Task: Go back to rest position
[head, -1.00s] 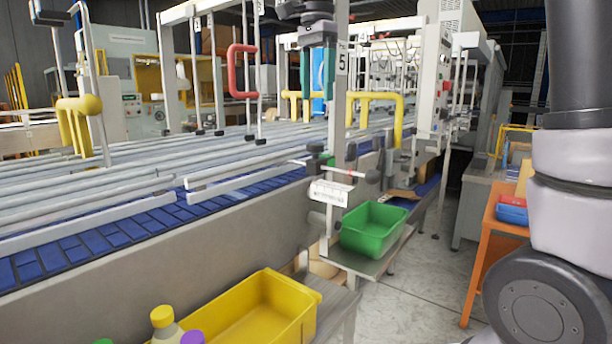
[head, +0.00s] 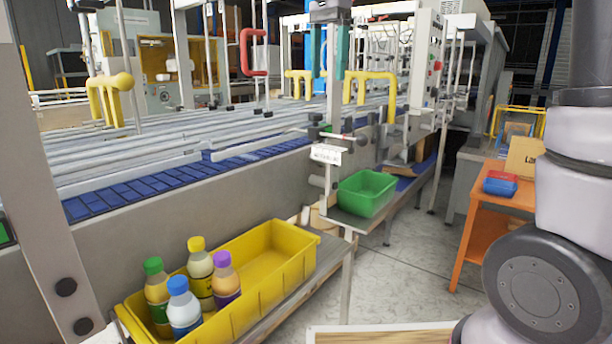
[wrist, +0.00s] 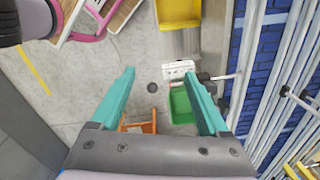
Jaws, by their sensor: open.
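My gripper (head: 329,78) hangs high in the head view, its teal fingers pointing down in front of the conveyor line. In the wrist view my gripper (wrist: 160,76) has its two teal fingers wide apart, with nothing between them. Far below them show the floor, a green bin (wrist: 180,107) and part of a yellow bin (wrist: 180,13). The gripper is open and touches nothing that I can see.
The yellow bin (head: 301,262) holds several bottles with green, blue, yellow and purple caps. The green bin (head: 367,193) stands on a shelf by the conveyor (head: 250,175). An orange table (head: 487,216) stands at right, with clear floor (head: 410,255) between.

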